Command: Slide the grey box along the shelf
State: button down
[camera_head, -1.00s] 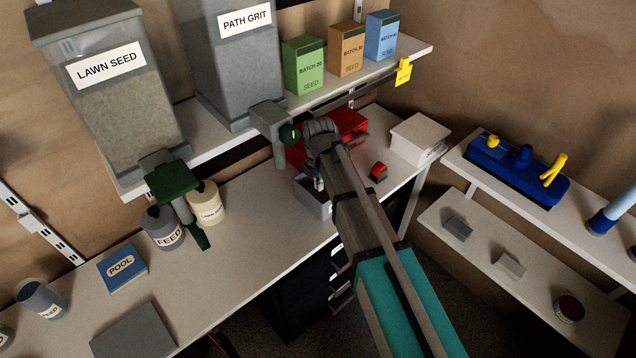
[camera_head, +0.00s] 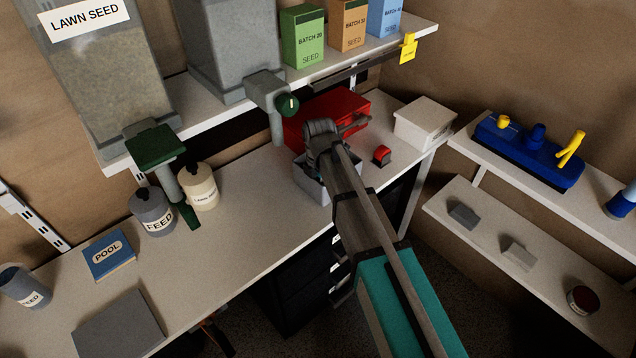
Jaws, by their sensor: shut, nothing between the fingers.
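A small grey box (camera_head: 464,215) sits on the lower right shelf (camera_head: 447,209), left of a lighter block. My gripper (camera_head: 318,163) is far to its left, over the workbench. It is shut and empty, at or just above a grey open-topped bin (camera_head: 309,184) on the bench. My wrist hides much of the fingers, and I cannot tell whether they touch the bin.
A pale block (camera_head: 519,256) and a dark red tin (camera_head: 582,300) share the lower shelf. A red toolbox (camera_head: 318,107), a white box (camera_head: 424,122) and a red item (camera_head: 382,155) stand on the bench.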

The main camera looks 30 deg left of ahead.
jog(key=shift+f+b, duration=0.3)
jog(key=shift+f, duration=0.2)
jog(key=shift+d, duration=0.15)
